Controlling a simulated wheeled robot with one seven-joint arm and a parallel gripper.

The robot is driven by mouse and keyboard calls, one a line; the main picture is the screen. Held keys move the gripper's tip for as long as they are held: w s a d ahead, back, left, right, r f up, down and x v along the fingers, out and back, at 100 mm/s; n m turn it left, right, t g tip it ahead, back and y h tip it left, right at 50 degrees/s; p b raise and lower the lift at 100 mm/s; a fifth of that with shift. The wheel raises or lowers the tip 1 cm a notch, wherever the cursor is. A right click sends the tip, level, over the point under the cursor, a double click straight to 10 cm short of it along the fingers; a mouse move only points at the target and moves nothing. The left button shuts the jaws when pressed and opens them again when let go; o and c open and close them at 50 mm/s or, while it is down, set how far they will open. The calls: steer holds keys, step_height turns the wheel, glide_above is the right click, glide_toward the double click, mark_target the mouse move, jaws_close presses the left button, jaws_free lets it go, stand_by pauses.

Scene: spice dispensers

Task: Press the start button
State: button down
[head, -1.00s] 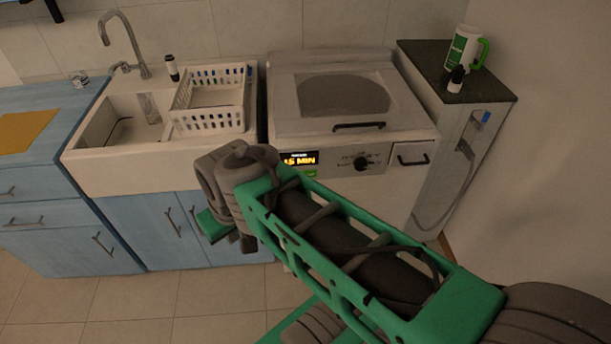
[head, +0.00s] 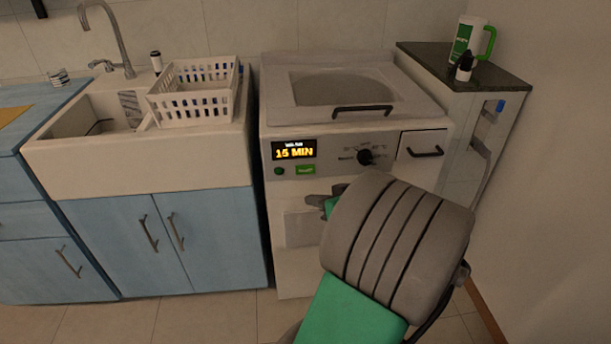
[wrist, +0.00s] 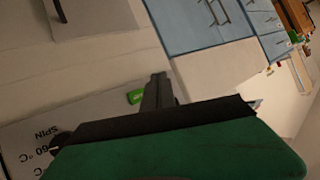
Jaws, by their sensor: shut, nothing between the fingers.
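The washing machine's front panel (head: 330,157) shows a lit display (head: 294,150) reading 15 MIN. The green rectangular start button (head: 306,170) is below the display's right part. It also shows in the wrist view (wrist: 135,97), just left of my fingers. My gripper (head: 312,200) is shut and empty, in front of the machine and slightly below the button in the head view. Its closed fingertips also show in the wrist view (wrist: 158,78). No contact with the button is visible. My wrist hides part of the machine's lower front.
A round knob (head: 366,157) and a drawer with a dark handle (head: 426,152) are right of the button. The sink (head: 130,165) and blue cabinets (head: 160,245) stand to the left.

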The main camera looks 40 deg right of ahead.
steer(key=shift+w, duration=0.15)
glide_toward(301, 174)
steer(key=shift+a+x, duration=0.25)
steer(key=shift+x, duration=1)
steer(key=shift+a+x, duration=0.2)
steer(key=shift+x, duration=1)
steer(key=shift+f, duration=0.25)
steer(key=shift+w+d+b, duration=0.2)
steer(key=shift+b, duration=0.1)
steer(key=shift+w+d, duration=0.2)
steer(key=shift+w, duration=0.15)
stand_by(0.6)
steer(key=shift+s+a, duration=0.45)
steer(key=shift+s, duration=0.25)
